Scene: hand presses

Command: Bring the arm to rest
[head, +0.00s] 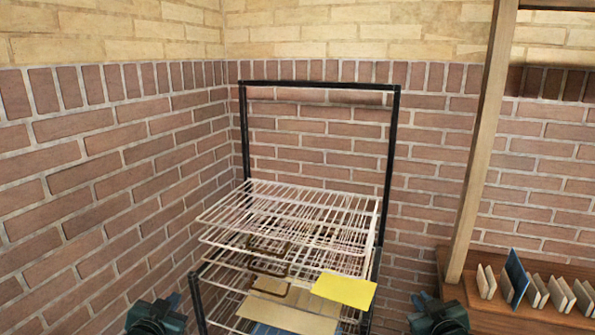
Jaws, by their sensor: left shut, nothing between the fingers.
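My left gripper (156,314) is at the bottom edge, left of the wire rack (290,205); it is shut and holds nothing. My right gripper (439,314) is at the bottom edge, right of the rack and near the wooden shelf. Its fingers are too dark and small to tell open from shut. Both grippers look apart from the rack, at about the same height in the picture. The lower parts of both arms are out of view.
The rack has a black frame and several wire shelves. A yellow sheet (344,291), a tan sheet (290,306) and a blue sheet (275,329) lie low on it. A wooden shelf unit (476,150) with upright boards (515,275) stands right. Brick walls close the corner.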

